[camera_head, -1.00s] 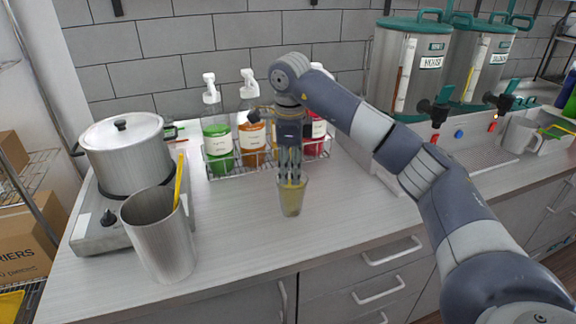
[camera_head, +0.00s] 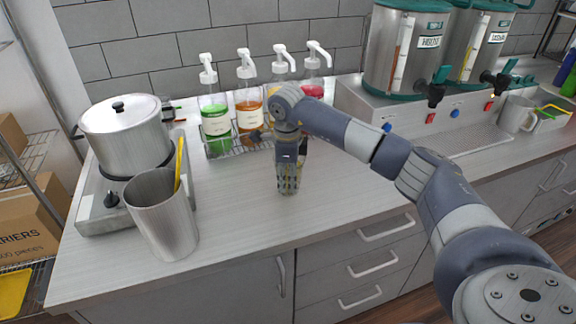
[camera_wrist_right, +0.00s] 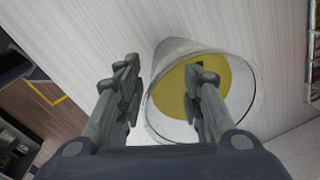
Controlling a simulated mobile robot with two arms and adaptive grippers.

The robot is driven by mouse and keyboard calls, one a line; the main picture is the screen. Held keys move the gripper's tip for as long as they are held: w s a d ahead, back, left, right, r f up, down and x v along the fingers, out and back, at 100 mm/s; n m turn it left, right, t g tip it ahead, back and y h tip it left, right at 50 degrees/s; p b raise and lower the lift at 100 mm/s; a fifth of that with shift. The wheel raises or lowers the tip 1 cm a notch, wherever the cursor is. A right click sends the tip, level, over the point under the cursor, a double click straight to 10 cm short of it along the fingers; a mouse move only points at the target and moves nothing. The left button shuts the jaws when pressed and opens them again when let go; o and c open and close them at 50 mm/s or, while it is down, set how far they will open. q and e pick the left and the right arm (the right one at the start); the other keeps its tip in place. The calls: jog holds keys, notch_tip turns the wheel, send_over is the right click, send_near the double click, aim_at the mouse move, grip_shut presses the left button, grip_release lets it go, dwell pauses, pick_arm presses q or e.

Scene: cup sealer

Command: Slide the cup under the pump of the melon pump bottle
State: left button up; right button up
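A clear cup with yellow contents (camera_wrist_right: 228,72) shows in the right wrist view. My right gripper (camera_wrist_right: 165,80) is open, with one finger outside the cup and the other overlapping its mouth; I cannot tell if that finger is inside. In the head view my right gripper (camera_head: 288,182) points down at the counter and mostly hides the cup. Behind it stand pump bottles in a wire rack: green (camera_head: 215,126), orange (camera_head: 249,117), a yellow one mostly hidden by my arm, and red (camera_head: 312,91). Their labels are too small to read. My left gripper is not in view.
A steel pot (camera_head: 124,140) on a burner and a steel container (camera_head: 165,225) with a yellow stick stand at left. Dispensers (camera_head: 395,50) stand at back right. The counter (camera_head: 235,215) is clear around the cup, up to its front edge.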

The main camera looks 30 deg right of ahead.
jog(key=shift+f, duration=0.15)
grip_shut()
jog(key=shift+w, duration=0.1)
